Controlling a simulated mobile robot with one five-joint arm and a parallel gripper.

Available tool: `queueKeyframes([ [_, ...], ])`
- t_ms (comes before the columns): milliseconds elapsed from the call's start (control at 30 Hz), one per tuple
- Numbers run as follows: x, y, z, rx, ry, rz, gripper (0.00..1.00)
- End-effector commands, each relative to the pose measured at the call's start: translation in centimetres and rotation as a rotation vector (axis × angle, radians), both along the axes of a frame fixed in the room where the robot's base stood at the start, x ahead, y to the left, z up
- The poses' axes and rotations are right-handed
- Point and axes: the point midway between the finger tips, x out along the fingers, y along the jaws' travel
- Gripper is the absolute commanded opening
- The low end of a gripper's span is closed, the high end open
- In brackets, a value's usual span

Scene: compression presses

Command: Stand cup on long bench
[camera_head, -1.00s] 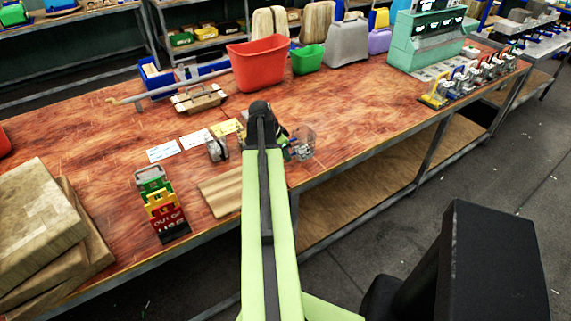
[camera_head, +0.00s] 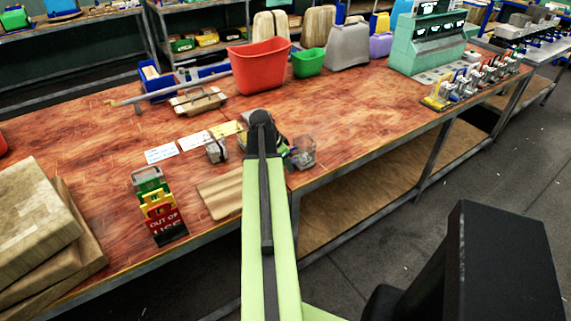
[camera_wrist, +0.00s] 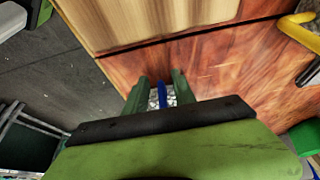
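A clear cup (camera_head: 303,153) with greyish contents shows in the head view near the front edge of the long bench (camera_head: 345,150). It looks upright, but I cannot tell whether its base touches the bench top. My gripper (camera_head: 287,152) is at the cup's left, its fingers partly hidden behind my arm. In the wrist view, the two dark green fingers of my gripper (camera_wrist: 158,90) stand on either side of a blue strip (camera_wrist: 162,95) and grey, speckled cup contents. The fingers appear shut on the cup; its walls are hard to make out.
A small clear container (camera_head: 216,150) and white cards (camera_head: 160,153) lie left of my arm. A wooden board (camera_head: 220,193) lies at the front edge, with an out-of-use sign (camera_head: 163,220) further left. A red bin (camera_head: 259,66) stands behind.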

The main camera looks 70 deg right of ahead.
Motion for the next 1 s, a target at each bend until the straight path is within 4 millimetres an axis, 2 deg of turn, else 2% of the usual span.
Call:
queueKeyframes([
  [133,0.0,0.0,0.5,0.000,0.000,0.000,0.31],
  [267,0.2,0.4,2.0,0.000,0.000,0.000,0.31],
  [600,1.6,2.7,9.2,0.000,0.000,0.000,0.31],
  [700,2.1,3.4,10.8,0.000,0.000,0.000,0.31],
  [800,2.3,3.7,11.6,0.000,0.001,0.000,0.31],
  [1000,2.4,3.8,11.4,0.000,0.000,-0.002,0.31],
])
